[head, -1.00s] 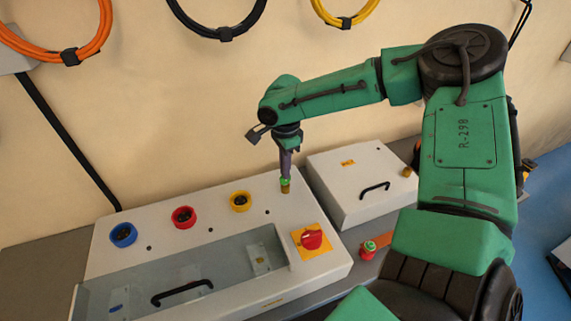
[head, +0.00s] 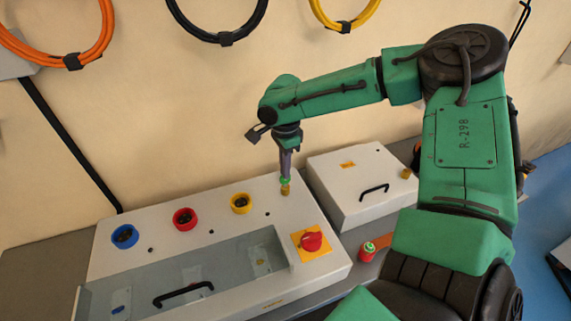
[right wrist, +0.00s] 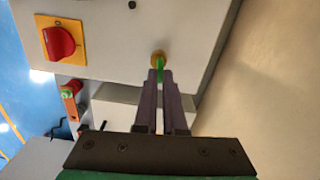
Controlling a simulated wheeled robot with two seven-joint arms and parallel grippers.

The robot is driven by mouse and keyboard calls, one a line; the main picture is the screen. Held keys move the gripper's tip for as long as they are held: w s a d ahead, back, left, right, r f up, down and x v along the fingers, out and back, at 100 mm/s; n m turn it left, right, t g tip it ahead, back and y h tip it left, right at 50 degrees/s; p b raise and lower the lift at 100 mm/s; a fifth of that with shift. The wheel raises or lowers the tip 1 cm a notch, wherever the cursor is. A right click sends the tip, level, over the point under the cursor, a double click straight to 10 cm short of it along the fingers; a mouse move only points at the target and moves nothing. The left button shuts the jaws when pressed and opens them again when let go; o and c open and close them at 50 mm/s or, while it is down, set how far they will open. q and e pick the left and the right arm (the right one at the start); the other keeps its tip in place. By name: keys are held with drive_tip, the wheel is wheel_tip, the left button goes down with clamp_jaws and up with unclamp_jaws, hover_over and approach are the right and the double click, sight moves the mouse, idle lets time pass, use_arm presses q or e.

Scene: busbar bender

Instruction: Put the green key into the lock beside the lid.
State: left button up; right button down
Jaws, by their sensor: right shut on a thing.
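My right gripper (head: 286,177) points down at the back right of the white bender panel, with its fingers shut on the green key (right wrist: 160,69). Only a thin green part of the key shows between the fingertips. The key is right at a round brass lock (head: 286,189) on the panel, also visible in the right wrist view (right wrist: 157,57). They appear to touch; I cannot tell how deep the key sits. The clear lid (head: 225,270) with a black handle lies shut in front. A second brass lock (head: 406,173) is on the white box at right. My left gripper is not in view.
Blue (head: 125,237), red (head: 185,219) and yellow (head: 241,203) round sockets line the panel. A red rotary switch (head: 311,241) sits on a yellow plate. A red piece with a green top (head: 368,250) is on the grey bench. The white box (head: 345,200) stands close beside the gripper.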

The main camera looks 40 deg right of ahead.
drive_tip(key=shift+r+p, duration=1)
drive_tip(key=shift+r, duration=0.25)
wheel_tip(320, 180, up, 5)
drive_tip(key=p, duration=0.4)
drive_tip(key=shift+f, duration=0.15)
